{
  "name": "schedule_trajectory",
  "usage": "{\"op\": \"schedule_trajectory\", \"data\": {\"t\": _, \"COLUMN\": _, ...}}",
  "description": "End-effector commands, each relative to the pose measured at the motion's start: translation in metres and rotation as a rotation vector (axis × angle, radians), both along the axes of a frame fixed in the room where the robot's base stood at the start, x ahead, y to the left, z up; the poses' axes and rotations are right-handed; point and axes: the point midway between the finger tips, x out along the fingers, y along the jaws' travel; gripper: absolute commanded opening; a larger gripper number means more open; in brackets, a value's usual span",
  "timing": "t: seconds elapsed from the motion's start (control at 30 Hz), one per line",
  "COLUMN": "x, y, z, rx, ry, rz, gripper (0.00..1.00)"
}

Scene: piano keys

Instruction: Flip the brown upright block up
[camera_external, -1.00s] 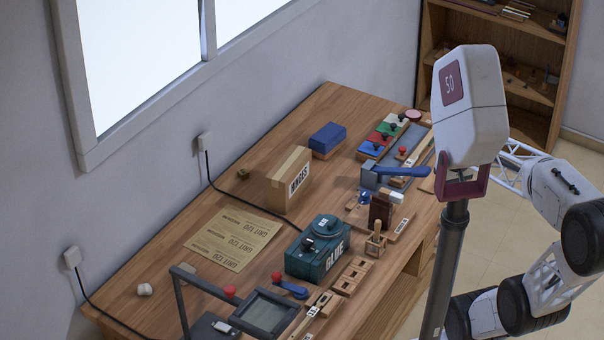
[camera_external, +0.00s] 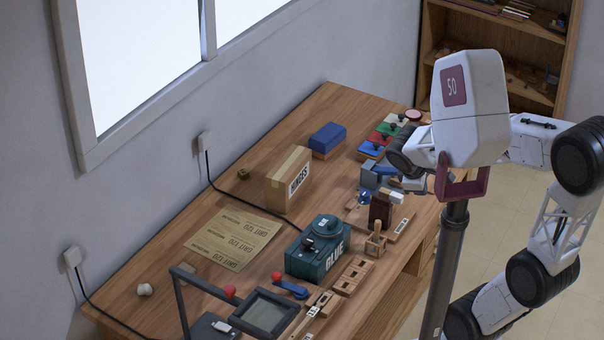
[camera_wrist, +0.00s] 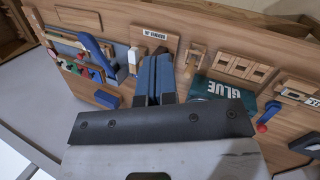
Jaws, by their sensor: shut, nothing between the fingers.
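The dark brown upright block (camera_external: 380,211) stands on a light wooden board (camera_external: 400,227) at the table's right side, in the external view. A small white block (camera_external: 392,196) is beside its top. In the wrist view, my gripper (camera_wrist: 158,58) is shut, with its blue fingers together and nothing between them. The fingers reach over the labelled board (camera_wrist: 168,41) and hide part of it. I cannot make out the brown block clearly there. In the external view, my wrist is above the far right part of the table, and the fingers are mostly hidden.
A green GLUE box (camera_external: 318,249) and a wooden stand with a peg (camera_external: 376,241) are in front of the block. A HINGES carton (camera_external: 289,180) and a blue box (camera_external: 327,140) are behind, to the left. Sandpaper sheets (camera_external: 234,238) lie flat near the wall.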

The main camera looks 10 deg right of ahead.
Motion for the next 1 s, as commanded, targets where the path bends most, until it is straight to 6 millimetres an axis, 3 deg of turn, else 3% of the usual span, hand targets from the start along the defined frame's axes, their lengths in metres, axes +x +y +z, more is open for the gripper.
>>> {"op": "schedule_trajectory", "data": {"t": 0.6, "x": 0.041, "y": 0.073, "z": -0.040, "rx": -0.338, "ry": 0.149, "rz": 0.636, "gripper": 0.00}}
{"op": "schedule_trajectory", "data": {"t": 1.0, "x": 0.056, "y": 0.129, "z": -0.066, "rx": -0.556, "ry": 0.232, "rz": 1.014, "gripper": 0.00}}
